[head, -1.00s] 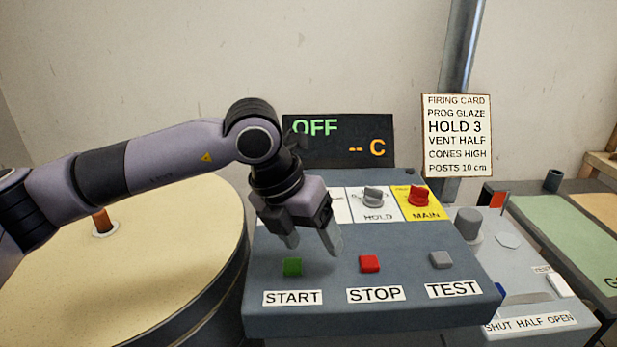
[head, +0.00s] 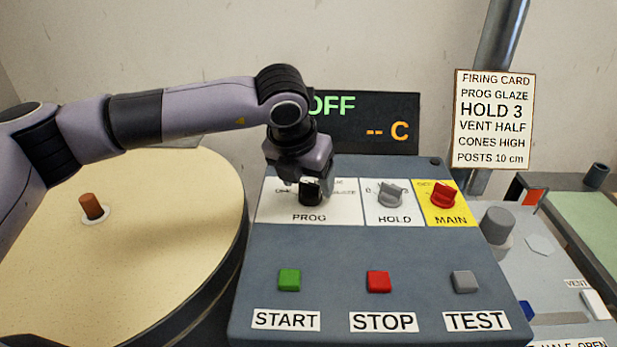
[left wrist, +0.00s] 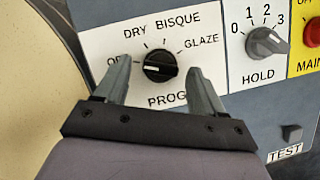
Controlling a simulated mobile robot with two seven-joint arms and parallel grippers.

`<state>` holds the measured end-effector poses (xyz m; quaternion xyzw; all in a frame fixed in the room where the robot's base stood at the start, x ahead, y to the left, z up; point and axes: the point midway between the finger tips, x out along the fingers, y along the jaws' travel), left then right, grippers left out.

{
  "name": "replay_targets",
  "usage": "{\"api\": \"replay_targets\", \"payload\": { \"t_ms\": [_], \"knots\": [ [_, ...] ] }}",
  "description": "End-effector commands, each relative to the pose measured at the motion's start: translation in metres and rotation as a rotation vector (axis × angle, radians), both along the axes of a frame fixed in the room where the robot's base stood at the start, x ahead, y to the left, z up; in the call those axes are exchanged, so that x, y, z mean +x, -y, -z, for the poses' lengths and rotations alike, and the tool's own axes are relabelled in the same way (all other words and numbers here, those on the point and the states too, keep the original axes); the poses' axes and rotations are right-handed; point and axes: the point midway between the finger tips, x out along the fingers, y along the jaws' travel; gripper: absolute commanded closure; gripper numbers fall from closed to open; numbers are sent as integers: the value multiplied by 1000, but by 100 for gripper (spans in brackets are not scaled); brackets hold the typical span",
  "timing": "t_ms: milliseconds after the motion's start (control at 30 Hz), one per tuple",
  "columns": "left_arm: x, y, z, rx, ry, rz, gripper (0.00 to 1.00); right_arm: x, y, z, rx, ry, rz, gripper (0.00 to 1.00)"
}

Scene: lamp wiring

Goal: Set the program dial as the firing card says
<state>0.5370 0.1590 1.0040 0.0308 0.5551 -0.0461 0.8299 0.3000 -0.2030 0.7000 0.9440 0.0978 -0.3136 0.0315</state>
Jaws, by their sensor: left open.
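The firing card (head: 493,119) on the post reads PROG GLAZE and HOLD 3. The black PROG dial (left wrist: 158,68) sits on a white panel marked DRY, BISQUE and GLAZE, with an OFF mark partly hidden by a finger. Its white line lies nearly level, toward the OFF side. My left gripper (left wrist: 157,78) is open, with one finger to each side of the dial; I cannot tell if they touch it. In the head view the gripper (head: 314,186) hangs over the dial (head: 310,196) and partly covers it. My right gripper is not in view.
The grey HOLD dial (head: 390,194) and red MAIN switch (head: 444,195) stand close to the right of PROG. START (head: 289,280), STOP (head: 378,282) and TEST (head: 465,282) buttons are in front. The display (head: 385,124) shows OFF and -- C.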

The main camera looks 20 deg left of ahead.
Motion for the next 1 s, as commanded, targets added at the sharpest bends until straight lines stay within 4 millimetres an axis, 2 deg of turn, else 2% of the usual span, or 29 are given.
{"api": "replay_targets", "payload": {
  "t_ms": [133, 400, 567, 600, 1000],
  "knots": [
    [4, 1, 9, -1, 0, 1, 31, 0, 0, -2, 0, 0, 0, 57],
    [5, 1, 11, 0, 1, 1, 31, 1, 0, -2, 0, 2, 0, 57],
    [4, 0, 11, 0, 0, 1, 83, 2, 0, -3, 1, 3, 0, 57],
    [4, 0, 11, 0, 0, 1, 87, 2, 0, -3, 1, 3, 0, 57],
    [4, 0, 13, -1, 0, 69, 87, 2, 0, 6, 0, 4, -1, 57]
  ]
}}
